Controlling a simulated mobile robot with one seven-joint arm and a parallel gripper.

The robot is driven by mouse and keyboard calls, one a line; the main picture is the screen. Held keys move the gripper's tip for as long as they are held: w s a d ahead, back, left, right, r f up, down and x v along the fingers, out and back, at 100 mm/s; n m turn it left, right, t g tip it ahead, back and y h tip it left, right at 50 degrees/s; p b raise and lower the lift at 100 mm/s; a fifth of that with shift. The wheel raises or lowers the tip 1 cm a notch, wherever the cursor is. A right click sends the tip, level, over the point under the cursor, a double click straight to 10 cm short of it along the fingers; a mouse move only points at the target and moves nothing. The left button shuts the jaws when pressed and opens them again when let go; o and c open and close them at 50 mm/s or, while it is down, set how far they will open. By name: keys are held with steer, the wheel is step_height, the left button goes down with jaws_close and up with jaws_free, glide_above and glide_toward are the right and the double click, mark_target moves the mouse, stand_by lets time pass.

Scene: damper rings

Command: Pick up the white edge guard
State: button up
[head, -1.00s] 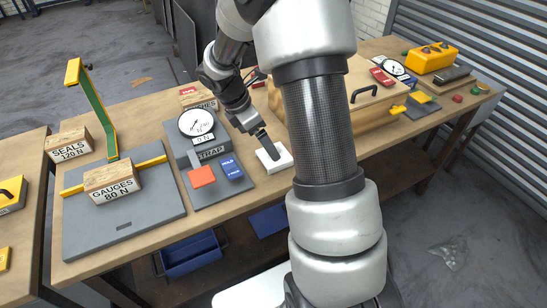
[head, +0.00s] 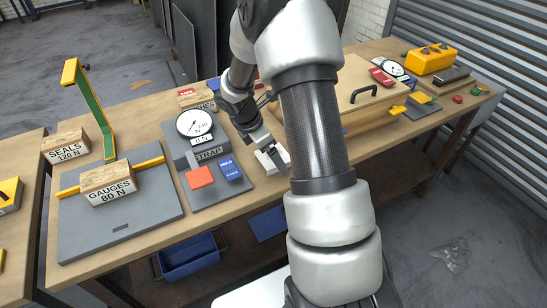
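The white edge guard (head: 262,165) is a small pale block near the front edge of the bench, right of the grey strap-gauge base. My gripper (head: 273,157) points down at it from above. Its dark fingers appear spread apart, with white of the guard showing between and beside them. The fingers cover part of the guard. I cannot tell whether they touch it.
A dial gauge (head: 194,124) stands left, with a red block (head: 199,177) and a blue block (head: 230,169) in front. A wooden case (head: 374,100) is to the right. A grey plate (head: 110,228) carries the GAUGES block (head: 110,186).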

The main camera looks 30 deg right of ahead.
steer(key=shift+f, duration=0.25)
stand_by(0.4)
steer(key=c, duration=1.1)
